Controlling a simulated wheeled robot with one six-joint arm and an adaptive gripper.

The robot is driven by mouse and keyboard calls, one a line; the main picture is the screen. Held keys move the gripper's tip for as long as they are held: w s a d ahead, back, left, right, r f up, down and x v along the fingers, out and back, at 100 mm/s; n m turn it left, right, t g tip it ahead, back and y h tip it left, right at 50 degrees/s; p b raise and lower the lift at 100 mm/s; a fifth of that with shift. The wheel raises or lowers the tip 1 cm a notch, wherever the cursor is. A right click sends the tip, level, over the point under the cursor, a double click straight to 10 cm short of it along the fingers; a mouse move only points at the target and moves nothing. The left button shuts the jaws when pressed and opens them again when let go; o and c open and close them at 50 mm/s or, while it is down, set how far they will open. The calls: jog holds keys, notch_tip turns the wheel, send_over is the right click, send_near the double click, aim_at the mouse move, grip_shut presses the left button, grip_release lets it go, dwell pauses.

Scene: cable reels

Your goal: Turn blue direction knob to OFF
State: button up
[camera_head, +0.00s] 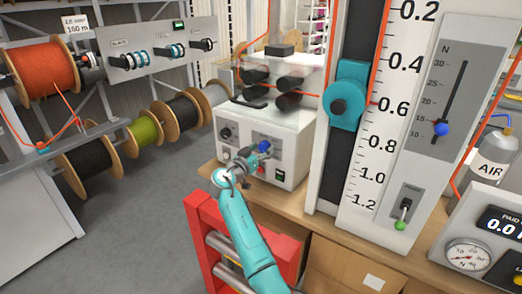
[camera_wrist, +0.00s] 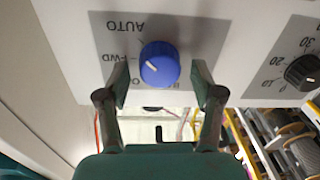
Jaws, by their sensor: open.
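The blue direction knob (camera_head: 265,146) is on the front panel of the white machine (camera_head: 295,150). In the wrist view the blue knob (camera_wrist: 160,64) sits on a grey plate (camera_wrist: 210,30) with inverted labels. AUTO and FWD can be read; the lower labels are partly hidden by the knob and fingers. My gripper (camera_wrist: 160,84) is open, with one finger on each side of the knob and visible gaps between. In the head view my gripper (camera_head: 258,158) is just in front of the panel and partly covers it.
A black dial (camera_wrist: 302,72) with numbers is beside the knob. A red button (camera_head: 261,169) and a green-lit switch (camera_head: 280,175) are below it. A wooden bench (camera_head: 330,226) bears the machine. A red frame (camera_head: 205,225) stands under my arm. Cable reels (camera_head: 145,132) are at left.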

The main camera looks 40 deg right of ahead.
jog(key=c, duration=1.1)
jog(key=shift+c, duration=0.2)
jog(key=n, duration=0.8)
jog(key=shift+w, duration=0.15)
jog(key=n, duration=0.4)
jog(key=shift+a+f+n, duration=0.1)
jog(key=shift+n, duration=0.3)
jog(key=shift+w+n+g, duration=0.1)
jog(key=shift+n+g, duration=0.3)
jog(key=shift+n, duration=1.8)
jog(key=shift+f, duration=0.1)
